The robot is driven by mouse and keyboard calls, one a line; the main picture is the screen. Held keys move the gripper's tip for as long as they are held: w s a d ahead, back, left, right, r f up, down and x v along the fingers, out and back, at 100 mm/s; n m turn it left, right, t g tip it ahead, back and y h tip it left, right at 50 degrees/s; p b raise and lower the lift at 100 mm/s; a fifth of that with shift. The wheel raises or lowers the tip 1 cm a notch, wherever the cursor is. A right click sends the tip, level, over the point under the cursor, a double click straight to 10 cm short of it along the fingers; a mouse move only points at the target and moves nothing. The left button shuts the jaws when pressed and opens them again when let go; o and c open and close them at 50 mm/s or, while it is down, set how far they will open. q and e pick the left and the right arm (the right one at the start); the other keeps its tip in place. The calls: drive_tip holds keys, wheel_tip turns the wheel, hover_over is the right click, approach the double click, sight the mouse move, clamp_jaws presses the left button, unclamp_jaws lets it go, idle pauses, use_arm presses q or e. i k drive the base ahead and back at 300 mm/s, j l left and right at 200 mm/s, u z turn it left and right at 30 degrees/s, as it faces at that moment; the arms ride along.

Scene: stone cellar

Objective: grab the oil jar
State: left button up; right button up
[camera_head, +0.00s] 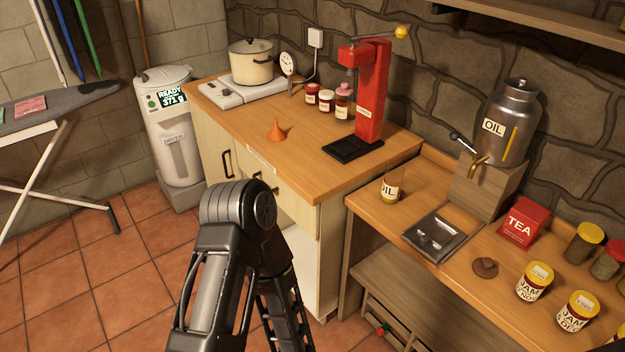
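A small glass jar (390,188) with a label reading OIL stands upright on the left part of the lower wooden counter. Its contents look yellowish at the bottom. Behind it to the right, a large metal oil canister (508,122), also labelled OIL, sits on a wooden block, with a brass tap (478,161) at its lower front. A bent black arm of mine rises from the bottom edge in front of the cabinet. Neither gripper shows in this view, and nothing hides the small jar.
A metal drip tray (436,237) lies right of the jar. Beyond are a red tea box (523,221), a brown lump (485,267) and several yellow-lidded jars (534,283).

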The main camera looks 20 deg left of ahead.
sight(393, 184)
drive_tip(key=u, duration=0.35)
drive_tip(key=i+j, duration=0.4)
drive_tip(key=j, duration=0.15)
drive_tip(key=i+j, duration=0.8)
drive_tip(key=j, duration=0.25)
